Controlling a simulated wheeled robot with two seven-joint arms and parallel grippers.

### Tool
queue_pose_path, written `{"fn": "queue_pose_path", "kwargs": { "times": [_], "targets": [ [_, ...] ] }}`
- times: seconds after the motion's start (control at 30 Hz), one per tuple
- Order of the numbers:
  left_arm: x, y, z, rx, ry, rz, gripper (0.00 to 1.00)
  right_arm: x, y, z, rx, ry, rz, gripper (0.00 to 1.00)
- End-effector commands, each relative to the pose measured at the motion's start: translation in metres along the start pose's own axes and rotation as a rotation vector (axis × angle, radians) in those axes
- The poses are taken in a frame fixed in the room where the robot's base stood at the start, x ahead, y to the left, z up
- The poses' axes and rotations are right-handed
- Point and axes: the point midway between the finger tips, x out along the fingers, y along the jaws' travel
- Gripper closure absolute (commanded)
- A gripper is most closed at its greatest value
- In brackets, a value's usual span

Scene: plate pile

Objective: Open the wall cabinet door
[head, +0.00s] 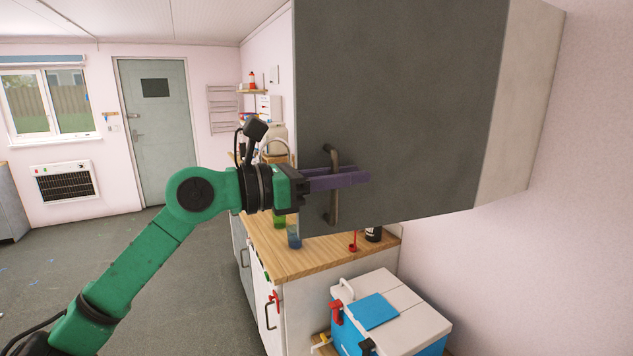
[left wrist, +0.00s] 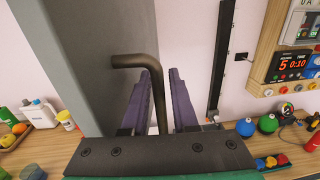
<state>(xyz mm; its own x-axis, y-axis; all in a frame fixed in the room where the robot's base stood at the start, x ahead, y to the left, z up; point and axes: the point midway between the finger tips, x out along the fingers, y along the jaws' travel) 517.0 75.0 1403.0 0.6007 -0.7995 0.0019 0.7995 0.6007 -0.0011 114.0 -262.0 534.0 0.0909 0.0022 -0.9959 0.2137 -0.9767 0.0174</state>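The wall cabinet door (head: 410,100) is a large dark grey panel at the upper right of the head view. I see no gap between it and the pale cabinet side (head: 520,100). Its bar handle (head: 334,205) stands upright near the door's left edge. My left gripper (head: 352,180) is at the handle, with its purple fingers pointing towards the right. Contact there is unclear. My right gripper does not show.
Below the door is a wooden counter (head: 300,262) with cups and a dark jar (head: 373,234). A blue and white cooler (head: 405,310) stands at the lower right. A control panel (left wrist: 290,60) is at the right of the wrist view. Open floor (head: 190,300) lies left of the counter.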

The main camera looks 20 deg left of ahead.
Motion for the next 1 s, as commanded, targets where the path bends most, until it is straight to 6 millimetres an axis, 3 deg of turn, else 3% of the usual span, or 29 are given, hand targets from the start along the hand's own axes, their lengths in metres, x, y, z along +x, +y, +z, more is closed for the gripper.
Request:
{"fn": "queue_pose_path", "kwargs": {
  "times": [0.1, 0.3, 0.5, 1.0],
  "targets": [
    [-0.028, 0.001, -0.01, 0.003, 0.001, 0.005, 0.73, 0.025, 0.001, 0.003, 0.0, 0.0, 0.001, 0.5],
    [-0.088, 0.0, -0.011, 0.003, 0.002, 0.005, 0.73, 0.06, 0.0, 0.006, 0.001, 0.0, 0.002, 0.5],
    [-0.127, -0.001, -0.005, 0.002, 0.001, 0.001, 0.73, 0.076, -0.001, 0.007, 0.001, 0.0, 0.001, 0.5],
    [-0.132, -0.001, 0.0, 0.002, 0.0, -0.001, 0.73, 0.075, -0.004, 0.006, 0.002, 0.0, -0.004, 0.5]
  ]
}}
